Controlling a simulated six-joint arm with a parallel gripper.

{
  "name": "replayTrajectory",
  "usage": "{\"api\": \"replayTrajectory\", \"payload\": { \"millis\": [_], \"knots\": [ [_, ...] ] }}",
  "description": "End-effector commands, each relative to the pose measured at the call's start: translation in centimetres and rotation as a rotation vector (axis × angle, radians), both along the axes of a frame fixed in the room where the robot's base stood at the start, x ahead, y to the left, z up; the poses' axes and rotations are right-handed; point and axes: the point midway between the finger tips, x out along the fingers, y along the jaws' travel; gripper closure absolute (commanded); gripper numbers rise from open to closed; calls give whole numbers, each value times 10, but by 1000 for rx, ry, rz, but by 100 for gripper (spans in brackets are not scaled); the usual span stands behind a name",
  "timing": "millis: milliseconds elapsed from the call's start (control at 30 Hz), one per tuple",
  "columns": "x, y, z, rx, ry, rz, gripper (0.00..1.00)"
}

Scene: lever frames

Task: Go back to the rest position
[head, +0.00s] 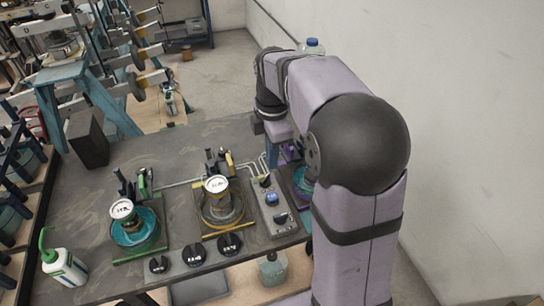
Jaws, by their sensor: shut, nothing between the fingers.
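My arm rises at the right and bends over the right side of the dark bench (190,155). My gripper (290,153) hangs below the wrist, partly hidden behind my forearm and elbow. It is shut and empty, with its fingertips hard to make out. It is near a teal bowl-like part (303,183) at the bench's right side, which my arm partly covers. I cannot tell whether they touch.
Two clamp fixtures with labelled round gauges, one left (122,209) and one middle (216,184), stand on the bench. A control box (272,205) with knobs is to their right. A row of black knobs (194,254) lines the front. A white bottle (64,267) stands front left. A wall (460,120) is at right.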

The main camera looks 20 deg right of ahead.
Motion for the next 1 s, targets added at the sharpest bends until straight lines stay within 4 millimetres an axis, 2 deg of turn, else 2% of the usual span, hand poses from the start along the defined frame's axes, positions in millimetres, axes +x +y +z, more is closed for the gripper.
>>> {"api": "replayTrajectory", "payload": {
  "millis": [367,567,767,833,933,1000],
  "knots": [
    [0,0,0,0,0,-8,100],
    [2,0,0,5,-7,-156,100],
    [18,-2,0,29,-75,-523,100],
    [21,-2,-5,45,-92,-684,100],
    [15,-1,-23,62,-90,-919,100],
    [5,-1,-40,68,-74,-1083,100]
  ]
}}
